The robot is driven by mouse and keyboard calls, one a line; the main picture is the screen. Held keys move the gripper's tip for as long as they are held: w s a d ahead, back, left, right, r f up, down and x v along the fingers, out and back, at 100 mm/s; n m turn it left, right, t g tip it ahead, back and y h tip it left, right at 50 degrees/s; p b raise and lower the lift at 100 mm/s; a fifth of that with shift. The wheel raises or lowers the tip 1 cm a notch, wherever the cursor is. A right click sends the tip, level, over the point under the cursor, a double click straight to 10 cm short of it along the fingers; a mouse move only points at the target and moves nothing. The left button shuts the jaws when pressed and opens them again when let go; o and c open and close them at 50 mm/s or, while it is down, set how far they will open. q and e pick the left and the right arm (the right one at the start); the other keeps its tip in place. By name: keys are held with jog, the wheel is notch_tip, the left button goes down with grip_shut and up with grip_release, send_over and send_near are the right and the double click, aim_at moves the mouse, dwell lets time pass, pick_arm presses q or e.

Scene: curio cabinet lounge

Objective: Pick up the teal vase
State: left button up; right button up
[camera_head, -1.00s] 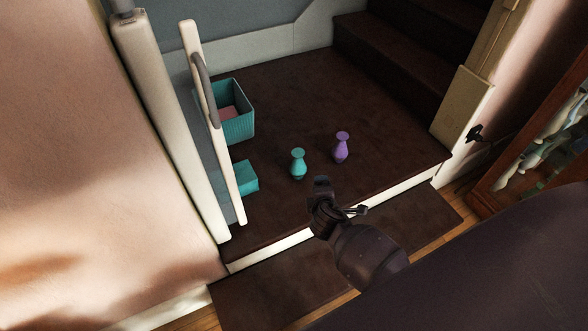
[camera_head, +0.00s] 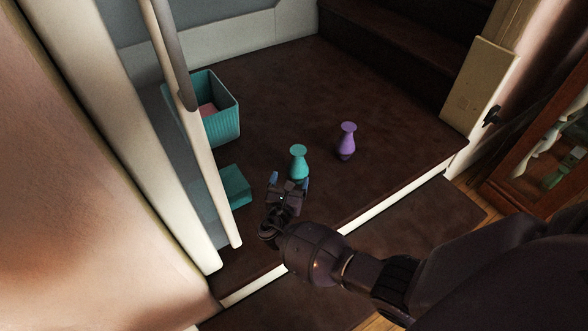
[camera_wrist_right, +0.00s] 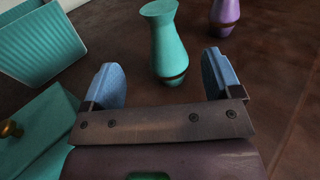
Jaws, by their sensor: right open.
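The teal vase (camera_head: 299,161) stands upright on the dark brown landing. In the right wrist view the teal vase (camera_wrist_right: 168,45) stands just beyond and between the fingers, with a dark band near its base. My right gripper (camera_head: 289,178) is open and empty, close in front of the vase. In the right wrist view its two blue-padded fingers (camera_wrist_right: 160,80) are spread apart and point toward the vase. My left gripper is not in view.
A purple vase (camera_head: 346,141) stands to the right of the teal one. A teal ribbed bin (camera_head: 226,124) and a teal box (camera_head: 235,187) are at the left by a white railing post (camera_head: 196,150). Stairs (camera_head: 410,40) rise behind. The landing's front edge is white.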

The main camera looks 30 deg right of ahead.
aim_at(297, 159)
jog(key=b+x, duration=0.1)
jog(key=x, duration=0.3)
jog(key=shift+w+d, duration=0.25)
jog(key=shift+x, duration=0.8)
jog(key=b+x, duration=0.1)
jog(key=x, duration=0.3)
jog(key=shift+s+d+f+b, duration=0.1)
jog(key=shift+d+b, duration=0.05)
jog(key=shift+b, duration=0.2)
jog(key=shift+w+d+r, duration=0.15)
jog(key=shift+w+r, duration=0.05)
jog(key=c, duration=1.4)
